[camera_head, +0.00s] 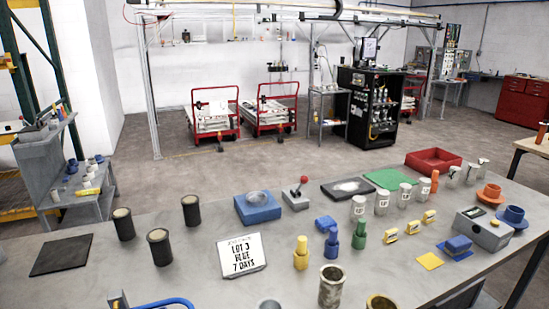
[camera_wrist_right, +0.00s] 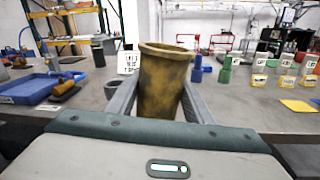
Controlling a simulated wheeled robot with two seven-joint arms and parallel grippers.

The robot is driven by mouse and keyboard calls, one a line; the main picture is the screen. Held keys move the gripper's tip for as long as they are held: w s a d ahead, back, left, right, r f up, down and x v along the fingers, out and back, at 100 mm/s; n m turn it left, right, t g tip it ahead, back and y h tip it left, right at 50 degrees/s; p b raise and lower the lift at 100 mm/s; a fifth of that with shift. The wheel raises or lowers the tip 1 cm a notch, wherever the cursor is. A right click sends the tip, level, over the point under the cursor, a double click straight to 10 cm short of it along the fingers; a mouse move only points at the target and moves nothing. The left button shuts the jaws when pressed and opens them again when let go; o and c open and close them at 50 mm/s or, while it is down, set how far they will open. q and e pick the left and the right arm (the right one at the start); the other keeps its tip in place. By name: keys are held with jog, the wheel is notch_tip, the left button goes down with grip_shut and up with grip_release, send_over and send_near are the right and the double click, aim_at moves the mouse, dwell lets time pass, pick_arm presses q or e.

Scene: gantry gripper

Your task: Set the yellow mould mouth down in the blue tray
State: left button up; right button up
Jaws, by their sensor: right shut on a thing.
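The yellow mould (camera_wrist_right: 162,85) is a worn, brownish-yellow cup with a wide lip at its upper end. My right gripper (camera_wrist_right: 158,104) is shut on it in the wrist view, one finger on each side. In the head view only the mould's rim (camera_head: 381,302) shows at the bottom edge, its opening facing up. The blue tray (camera_wrist_right: 30,90) lies on the table at the left in the wrist view, with a brush-like tool at its right edge. I cannot tell the mould's height above the table. My left gripper is in neither view.
A grey mottled cup (camera_head: 331,288) stands near the front. A sign (camera_head: 241,255) reads "LOT 3 BLUE 7 DAYS". Black cylinders (camera_head: 160,247) stand to its left. Coloured plugs (camera_head: 301,253), white labelled cups (camera_head: 382,201) and a red tray (camera_head: 434,161) fill the right side.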

jog(key=shift+m+p, duration=7.25)
jog(key=shift+m, duration=0.85)
jog(key=shift+d, duration=0.1)
